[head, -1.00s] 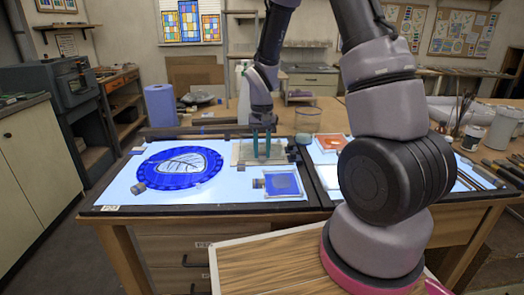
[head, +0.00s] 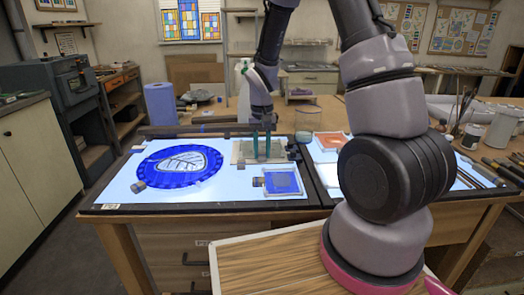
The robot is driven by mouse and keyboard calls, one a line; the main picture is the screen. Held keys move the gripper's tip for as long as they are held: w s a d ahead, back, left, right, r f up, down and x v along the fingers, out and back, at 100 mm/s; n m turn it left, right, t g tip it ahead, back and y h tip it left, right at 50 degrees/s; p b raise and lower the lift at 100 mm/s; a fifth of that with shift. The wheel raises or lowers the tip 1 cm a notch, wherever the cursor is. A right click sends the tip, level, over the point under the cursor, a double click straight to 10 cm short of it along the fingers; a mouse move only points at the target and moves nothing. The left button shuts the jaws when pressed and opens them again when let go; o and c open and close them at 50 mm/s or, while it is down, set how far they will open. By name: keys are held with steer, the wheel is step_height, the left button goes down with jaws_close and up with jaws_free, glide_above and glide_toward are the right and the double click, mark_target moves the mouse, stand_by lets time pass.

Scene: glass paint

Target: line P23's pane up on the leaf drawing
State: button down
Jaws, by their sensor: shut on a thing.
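The leaf drawing (head: 184,162) is a pale leaf outline inside a deep blue round on the lit light table (head: 120,190), at the left. My gripper (head: 262,156) points straight down over a beige board (head: 240,154), right of the leaf drawing. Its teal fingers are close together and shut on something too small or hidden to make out. A small blue square pane in a pale frame (head: 282,183) lies in front of the board, clear of the fingers. I cannot read which pane is P23's.
A small dark cylinder (head: 138,187) sits at the round's lower left edge. An orange piece (head: 331,141) and a glass jar (head: 307,119) are to the right. A blue roll (head: 160,104) and a spray bottle (head: 243,98) stand behind. Bare lit surface shows between the round and the square pane.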

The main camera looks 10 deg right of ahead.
steer(key=shift+f, duration=0.2)
stand_by(0.6)
steer(key=c, duration=0.5)
jaws_free()
steer(key=shift+r, duration=0.1)
steer(key=s+d+r+m+t+y, duration=0.15)
steer(key=s+r, duration=0.25)
steer(key=r, duration=0.8)
steer(key=s+d+r+t, duration=0.2)
steer(key=s+r, duration=0.1)
steer(key=r, duration=0.9)
steer(key=s+r+t, duration=0.1)
steer(key=s+r, duration=0.1)
steer(key=s, duration=0.2)
steer(key=s+d+r+t, duration=0.1)
steer(key=s+r, duration=0.2)
steer(key=s+r+t, duration=0.1)
steer(key=s+r, duration=0.2)
steer(key=s, duration=0.1)
steer(key=shift+s+d+m+t+y, duration=0.25)
steer(key=shift+s+d+t, duration=0.1)
steer(key=shift+d, duration=0.05)
